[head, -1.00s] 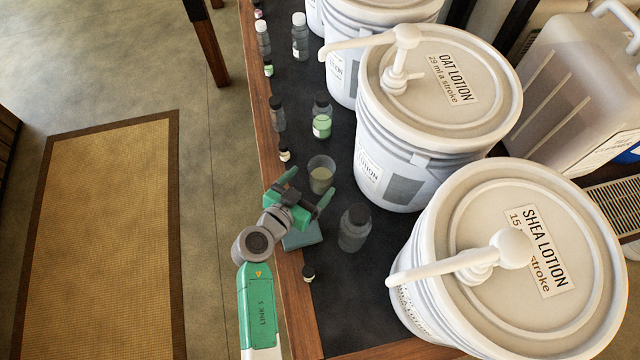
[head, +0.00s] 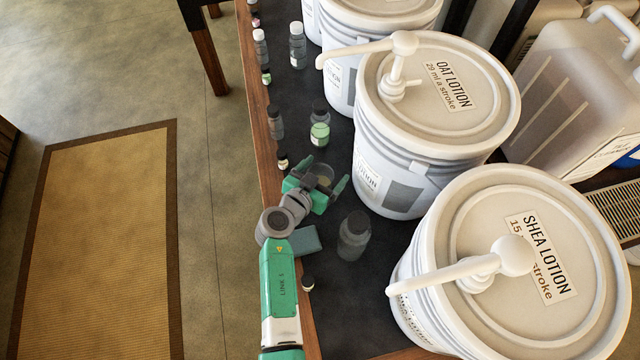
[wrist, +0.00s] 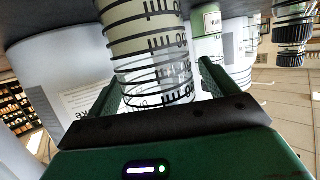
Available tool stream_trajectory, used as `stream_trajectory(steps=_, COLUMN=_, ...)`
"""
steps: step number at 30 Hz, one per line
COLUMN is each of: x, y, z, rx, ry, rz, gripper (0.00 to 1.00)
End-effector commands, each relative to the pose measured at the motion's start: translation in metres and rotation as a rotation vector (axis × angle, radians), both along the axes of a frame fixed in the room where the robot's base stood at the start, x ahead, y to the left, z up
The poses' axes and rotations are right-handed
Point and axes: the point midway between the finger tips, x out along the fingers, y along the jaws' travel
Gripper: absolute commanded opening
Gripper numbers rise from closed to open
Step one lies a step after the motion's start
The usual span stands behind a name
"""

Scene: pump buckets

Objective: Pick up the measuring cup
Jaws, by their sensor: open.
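The clear measuring cup (wrist: 150,60) has dark printed markings and some pale content. In the wrist view it stands between the two open fingers of my gripper (wrist: 155,90), with a gap visible beside the fingers. In the head view the cup (head: 322,172) shows only in part, because my gripper (head: 318,184) surrounds it and hides its lower part. I cannot tell from these views whether either finger touches it.
The oat lotion bucket (head: 400,165) stands close to the right of the cup. The shea lotion bucket (head: 425,275) is at the right.

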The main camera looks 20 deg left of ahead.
Motion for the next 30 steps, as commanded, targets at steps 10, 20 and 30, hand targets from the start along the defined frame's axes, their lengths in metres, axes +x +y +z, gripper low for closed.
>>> stream_trajectory(steps=10, x=0.000, y=0.000, z=0.000, rx=0.000, ry=0.000, rz=0.000, gripper=0.34)
stream_trajectory(steps=20, x=0.000, y=0.000, z=0.022, rx=0.002, ry=-0.003, rz=-0.001, gripper=0.29)
stream_trajectory(steps=30, x=0.000, y=0.000, z=0.093, rx=0.001, ry=-0.003, rz=0.000, gripper=0.29)
